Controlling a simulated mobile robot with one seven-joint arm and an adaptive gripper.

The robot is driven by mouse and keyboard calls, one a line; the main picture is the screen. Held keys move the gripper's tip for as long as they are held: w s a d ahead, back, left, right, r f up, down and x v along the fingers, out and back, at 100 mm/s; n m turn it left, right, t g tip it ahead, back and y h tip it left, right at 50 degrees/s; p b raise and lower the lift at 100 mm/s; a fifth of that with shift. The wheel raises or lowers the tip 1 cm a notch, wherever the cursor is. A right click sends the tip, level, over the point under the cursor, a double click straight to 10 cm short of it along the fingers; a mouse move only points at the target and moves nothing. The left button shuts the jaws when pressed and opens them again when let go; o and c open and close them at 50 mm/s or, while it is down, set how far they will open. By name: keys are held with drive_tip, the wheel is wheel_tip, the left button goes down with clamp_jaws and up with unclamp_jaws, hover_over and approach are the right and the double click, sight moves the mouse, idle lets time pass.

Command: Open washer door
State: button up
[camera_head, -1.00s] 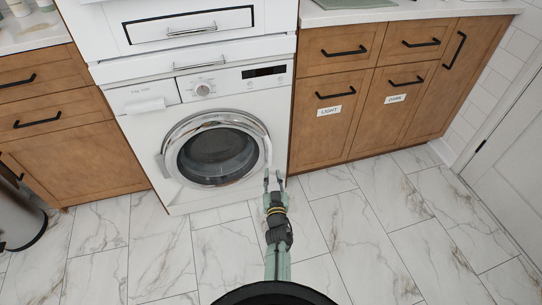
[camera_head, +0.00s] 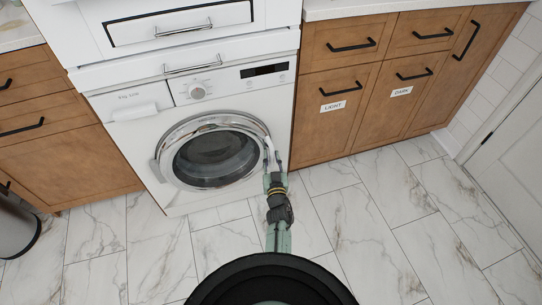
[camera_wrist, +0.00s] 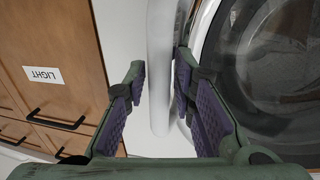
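The white front-loading washer (camera_head: 125,140) stands between wooden cabinets. Its round door (camera_head: 212,157), with a chrome ring and dark glass, looks shut. A pale curved handle (camera_head: 267,143) runs along the door's right edge. My gripper (camera_head: 273,158) is at that handle, with its fingers pointing at the washer. In the wrist view, the handle (camera_wrist: 160,70) rises between the two open fingers (camera_wrist: 158,90). A gap shows between the left finger and the handle; the right finger is closer, and I cannot tell whether it touches. The door glass (camera_wrist: 275,70) fills the right side.
Wooden cabinets with black handles stand right of the washer, labelled LIGHT (camera_head: 333,106) and DARK (camera_head: 402,91). A white drawer unit (camera_head: 170,30) sits above the washer. A metal bin (camera_head: 14,230) is at the left. The marble floor (camera_head: 390,210) is clear.

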drive_tip(key=shift+c, duration=0.3)
clamp_jaws()
idle(0.3)
